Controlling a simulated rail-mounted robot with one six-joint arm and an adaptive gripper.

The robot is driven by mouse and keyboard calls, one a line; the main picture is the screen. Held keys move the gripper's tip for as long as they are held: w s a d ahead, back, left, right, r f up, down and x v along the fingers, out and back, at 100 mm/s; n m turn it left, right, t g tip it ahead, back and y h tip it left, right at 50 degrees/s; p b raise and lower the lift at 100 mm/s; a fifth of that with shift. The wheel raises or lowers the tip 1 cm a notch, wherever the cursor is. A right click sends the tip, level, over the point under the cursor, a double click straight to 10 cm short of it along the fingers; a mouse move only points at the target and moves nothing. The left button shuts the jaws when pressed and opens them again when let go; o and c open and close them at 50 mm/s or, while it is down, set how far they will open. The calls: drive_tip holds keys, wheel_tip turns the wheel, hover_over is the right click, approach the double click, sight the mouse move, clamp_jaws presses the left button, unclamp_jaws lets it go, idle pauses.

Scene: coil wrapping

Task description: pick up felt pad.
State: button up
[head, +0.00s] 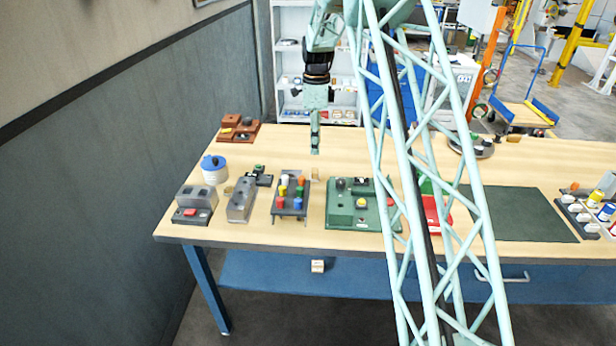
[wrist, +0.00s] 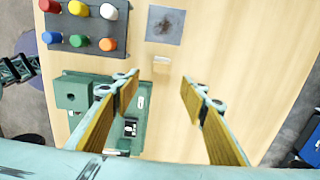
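A flat dark grey square (wrist: 165,25), which looks like the felt pad, lies on the bare tabletop at the top middle of the wrist view. In the head view I cannot make it out clearly. My gripper (head: 315,151) points down above the back part of the table. In the wrist view its fingers (wrist: 158,88) are spread wide with nothing between them. The square lies beyond the fingertips, apart from them. A small beige block (wrist: 161,66) sits between the square and the fingers.
A rack of coloured pegs (wrist: 84,26) stands beside the square. A green fixture (wrist: 75,93) lies partly behind the left finger; it also shows in the head view (head: 340,212). The tabletop right of the square (wrist: 240,50) is clear. A dark mat (head: 515,213) lies farther right.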

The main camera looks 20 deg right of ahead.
sight(315, 170)
drive_tip(key=shift+w+f, duration=0.15)
drive_tip(key=shift+f, duration=0.1)
drive_tip(key=shift+f, duration=0.15)
drive_tip(key=shift+f, duration=4.15)
drive_tip(key=shift+f+b, duration=0.35)
drive_tip(key=shift+f, duration=2.25)
drive_tip(key=c, duration=0.9)
